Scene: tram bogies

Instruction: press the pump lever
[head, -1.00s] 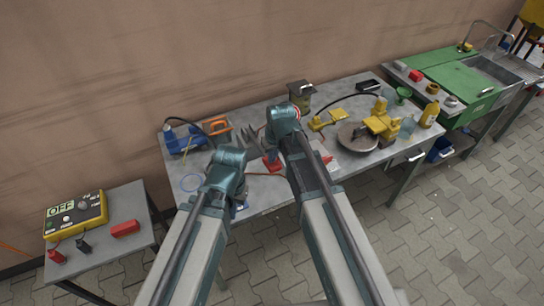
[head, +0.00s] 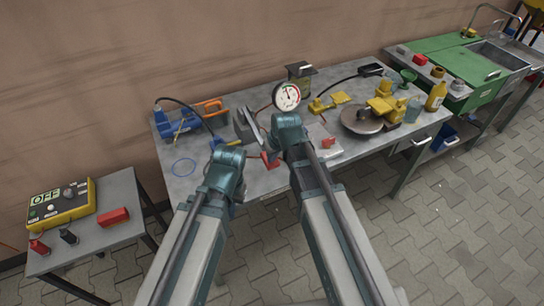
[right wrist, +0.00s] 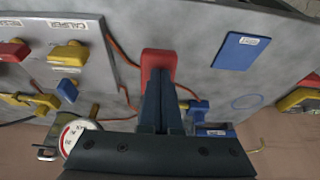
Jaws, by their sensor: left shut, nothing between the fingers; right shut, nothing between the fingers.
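A red, rounded block-like part (right wrist: 158,60), perhaps the pump lever, lies just beyond my right fingertips in the right wrist view. It also shows in the head view (head: 270,160), half hidden beside my right wrist. My right gripper (right wrist: 157,75) is shut and empty, its dark fingers covering the red part's near side. I cannot tell whether they touch it. A round white gauge with a red rim (head: 287,96) stands behind my right wrist. My left gripper (head: 228,160) is at the left arm's end over the front of the table, shut, its fingers mostly hidden.
A blue device with a black hose (head: 180,126) is at the table's left. A panel with yellow and red parts (right wrist: 92,60) and a blue labelled plate (right wrist: 238,52) flank the red part. A grey disc (head: 361,120) is further right. Bare tabletop shows at the left front.

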